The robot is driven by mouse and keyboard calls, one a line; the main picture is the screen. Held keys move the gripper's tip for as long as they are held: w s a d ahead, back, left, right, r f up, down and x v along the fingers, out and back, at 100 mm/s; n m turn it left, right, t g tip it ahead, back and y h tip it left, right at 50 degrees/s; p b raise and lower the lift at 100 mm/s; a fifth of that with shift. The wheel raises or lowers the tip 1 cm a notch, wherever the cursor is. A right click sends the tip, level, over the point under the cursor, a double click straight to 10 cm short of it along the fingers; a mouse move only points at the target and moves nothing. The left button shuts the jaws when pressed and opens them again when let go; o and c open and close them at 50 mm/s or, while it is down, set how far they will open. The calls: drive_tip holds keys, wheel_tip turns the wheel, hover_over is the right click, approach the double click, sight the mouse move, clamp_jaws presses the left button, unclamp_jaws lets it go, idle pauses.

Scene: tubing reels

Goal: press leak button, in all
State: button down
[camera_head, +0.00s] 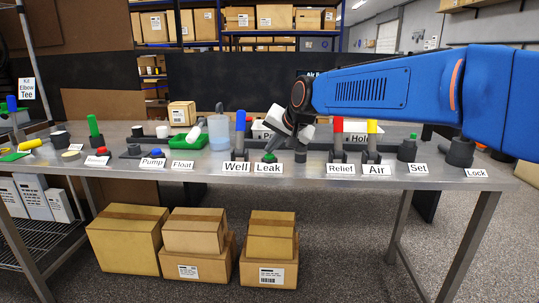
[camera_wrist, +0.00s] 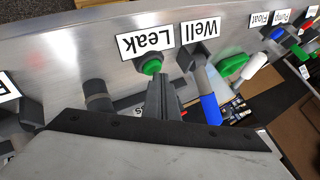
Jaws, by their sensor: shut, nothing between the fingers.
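The Leak button (camera_head: 269,157) is a green cap on a dark base at the table's front edge, behind the label reading Leak (camera_head: 268,168). It also shows in the wrist view (camera_wrist: 152,67) beside its upside-down label (camera_wrist: 147,41). My gripper (camera_head: 273,146) points down at the button from above, tilted. In the wrist view my gripper (camera_wrist: 163,82) is shut and empty, its tips right by the green cap. I cannot tell whether they touch it.
The Well lever (camera_head: 241,122) with a blue handle stands close left of the button. A dark round post (camera_head: 300,154) stands close right. The red Relief lever (camera_head: 338,126) and yellow Air lever (camera_head: 372,128) are farther right. A blue-tinted jug (camera_head: 218,130) stands behind.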

sight(272, 156)
drive_tip(key=shift+r, duration=0.85)
wheel_tip(272, 156, up, 5)
idle(0.5)
idle(0.4)
drive_tip(key=s+d+f+h, duration=0.1)
drive_tip(key=s+d+f, duration=0.2)
drive_tip(key=s+d, duration=0.35)
drive_tip(key=s+d+f+n+g+h, duration=0.1)
drive_tip(key=s+d+f, duration=0.2)
drive_tip(key=s+d, duration=0.3)
drive_tip(key=s+d+f+h, duration=0.1)
drive_tip(key=s+d+f, duration=0.35)
drive_tip(key=d, duration=0.35)
drive_tip(key=s+d+f, duration=0.3)
drive_tip(key=s+f, duration=0.2)
drive_tip(key=s, duration=0.2)
drive_tip(key=s+d+f+g+h, duration=0.1)
drive_tip(key=s+d+f, duration=0.3)
drive_tip(key=s, duration=0.3)
drive_tip(key=s+d+f+n+h, duration=0.1)
drive_tip(key=s+d+f, duration=0.3)
drive_tip(key=s+f, duration=0.2)
drive_tip(key=shift+s+d+f+g, duration=0.2)
drive_tip(key=shift+s+g, duration=0.2)
drive_tip(key=shift+s, duration=0.45)
